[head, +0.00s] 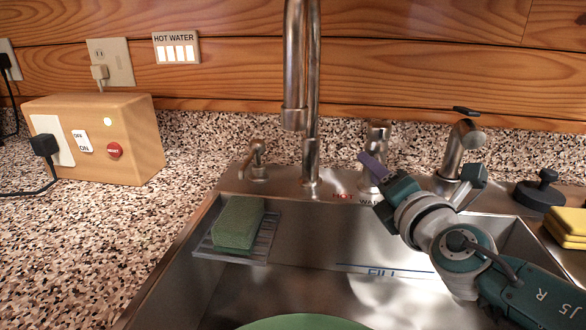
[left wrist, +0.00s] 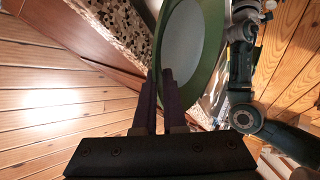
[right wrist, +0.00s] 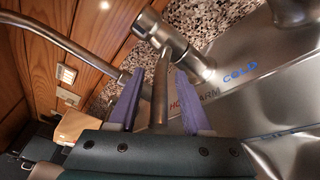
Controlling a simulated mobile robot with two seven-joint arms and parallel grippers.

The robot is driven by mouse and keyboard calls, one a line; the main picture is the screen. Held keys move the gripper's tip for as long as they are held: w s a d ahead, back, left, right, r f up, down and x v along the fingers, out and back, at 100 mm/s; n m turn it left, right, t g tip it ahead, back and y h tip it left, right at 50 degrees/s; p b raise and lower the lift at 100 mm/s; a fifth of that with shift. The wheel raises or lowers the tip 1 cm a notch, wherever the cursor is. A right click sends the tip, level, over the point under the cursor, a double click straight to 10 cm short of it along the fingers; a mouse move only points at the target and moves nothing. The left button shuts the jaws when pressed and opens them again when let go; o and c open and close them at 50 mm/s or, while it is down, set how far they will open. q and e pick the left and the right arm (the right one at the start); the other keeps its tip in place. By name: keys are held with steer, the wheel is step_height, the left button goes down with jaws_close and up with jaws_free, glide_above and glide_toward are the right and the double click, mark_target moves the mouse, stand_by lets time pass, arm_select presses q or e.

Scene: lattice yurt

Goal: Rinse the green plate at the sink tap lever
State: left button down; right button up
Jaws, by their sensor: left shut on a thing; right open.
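The green plate (head: 305,322) shows as a curved edge at the bottom of the head view. In the left wrist view the plate (left wrist: 196,48) is tilted on edge, its rim between the fingers of my left gripper (left wrist: 162,76), which is shut on it. The tap lever (right wrist: 160,92) is a metal rod on a valve body behind the sink. My right gripper (head: 376,176) is at the lever's mount (head: 377,140). In the right wrist view its purple fingers (right wrist: 158,108) are open, one on each side of the lever; contact is unclear.
A tall faucet (head: 312,120) rises behind the sink basin (head: 300,285). A green sponge (head: 238,222) lies on a rack at the basin's left. A wooden box (head: 130,110) with switches stands on the left counter. A black stopper (head: 540,192) and yellow sponges (head: 570,225) are right.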

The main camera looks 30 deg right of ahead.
steer(key=v, duration=1.2)
steer(key=shift+w, duration=0.1)
